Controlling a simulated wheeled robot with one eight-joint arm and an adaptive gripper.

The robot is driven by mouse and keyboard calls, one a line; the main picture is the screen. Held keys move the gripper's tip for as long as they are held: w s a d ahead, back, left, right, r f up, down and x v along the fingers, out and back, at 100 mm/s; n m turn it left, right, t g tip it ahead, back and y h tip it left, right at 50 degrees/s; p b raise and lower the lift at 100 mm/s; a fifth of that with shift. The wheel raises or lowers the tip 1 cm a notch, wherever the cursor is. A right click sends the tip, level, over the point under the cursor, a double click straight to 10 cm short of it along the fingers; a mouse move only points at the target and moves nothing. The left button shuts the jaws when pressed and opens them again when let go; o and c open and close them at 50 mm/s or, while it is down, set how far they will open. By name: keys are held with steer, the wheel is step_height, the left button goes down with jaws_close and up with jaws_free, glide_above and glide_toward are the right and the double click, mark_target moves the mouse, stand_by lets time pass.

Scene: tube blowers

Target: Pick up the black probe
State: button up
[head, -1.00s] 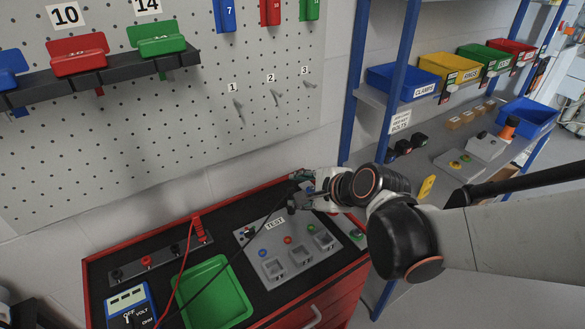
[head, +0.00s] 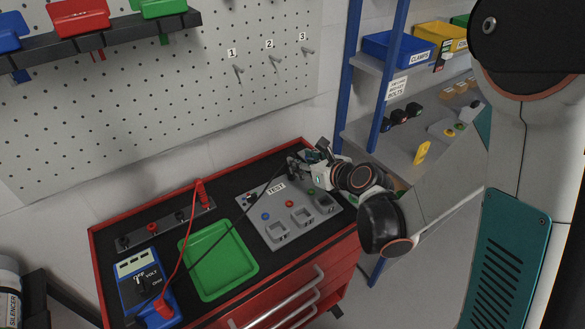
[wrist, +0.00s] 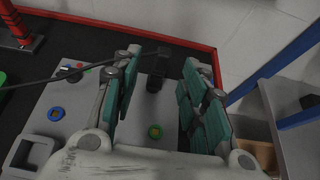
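The black probe (wrist: 158,66) stands roughly upright at the back of the grey test panel (head: 262,225), with a thin black cable running left from its top. In the wrist view my gripper (wrist: 163,56) is open. Its two teal-padded fingers are on either side of the probe, with a visible gap to each; I cannot tell whether the probe is fully between the fingertips or just beyond them. In the head view my gripper (head: 312,163) is at the panel's back right corner and hides much of the probe.
A red probe (head: 202,192) stands in the rail at the back left. A blue multimeter (head: 128,293) and a green tray (head: 218,262) are on the red-edged bench. A pegboard rises behind; a blue-framed shelf (head: 383,80) stands to the right.

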steer(key=shift+b+x, duration=1.25)
steer(key=shift+x, duration=2.65)
steer(key=shift+d, duration=0.2)
jaws_close()
